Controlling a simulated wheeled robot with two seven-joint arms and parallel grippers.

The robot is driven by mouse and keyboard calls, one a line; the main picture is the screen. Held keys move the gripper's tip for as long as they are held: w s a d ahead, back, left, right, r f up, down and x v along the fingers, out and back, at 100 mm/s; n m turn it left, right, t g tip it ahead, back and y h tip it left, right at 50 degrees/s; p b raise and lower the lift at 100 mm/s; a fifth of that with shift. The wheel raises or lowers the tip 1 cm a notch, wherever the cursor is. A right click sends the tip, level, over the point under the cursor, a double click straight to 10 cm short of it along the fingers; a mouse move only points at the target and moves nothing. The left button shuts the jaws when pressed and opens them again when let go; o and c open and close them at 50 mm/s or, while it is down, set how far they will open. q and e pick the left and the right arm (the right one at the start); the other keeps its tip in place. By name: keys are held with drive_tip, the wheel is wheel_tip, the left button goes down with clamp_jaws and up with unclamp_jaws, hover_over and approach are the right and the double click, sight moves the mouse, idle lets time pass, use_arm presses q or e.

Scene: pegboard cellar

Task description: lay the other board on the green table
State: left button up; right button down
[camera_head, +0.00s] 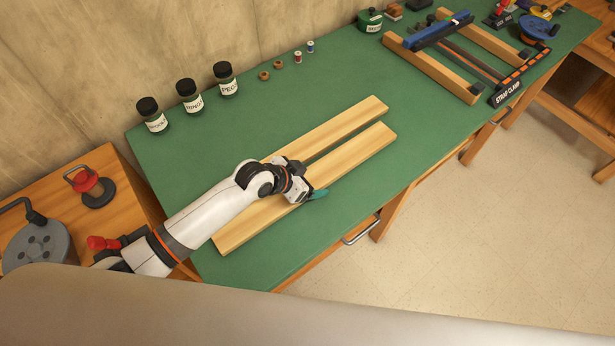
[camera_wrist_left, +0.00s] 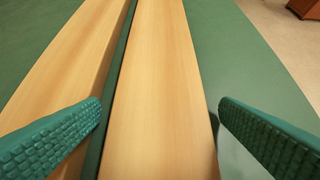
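Two pale wooden boards lie side by side on the green table (camera_head: 185,165), with a narrow gap between them. The near board (camera_head: 355,153) is closer to the table's front edge; the far board (camera_head: 335,127) is nearer the jars. My left gripper (camera_head: 310,190) is low over the near board and hides part of both boards. In the left wrist view my left gripper (camera_wrist_left: 160,108) is open, with teal fingers on either side of the near board (camera_wrist_left: 155,75). Green table shows between the board and the right finger. The far board (camera_wrist_left: 75,55) is at the left. My right gripper is out of view.
Several jars (camera_head: 188,97) stand along the back, with small spools (camera_head: 298,57) beside them. A wooden frame with a strap clamp (camera_head: 508,90) occupies the right end. A wooden side table (camera_head: 125,185) holds a grey reel (camera_head: 35,245). The table between boards and frame is clear.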

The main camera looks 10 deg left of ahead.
use_arm(q)
drive_tip(key=v, duration=1.2)
drive_tip(key=shift+r, duration=0.15)
idle(0.3)
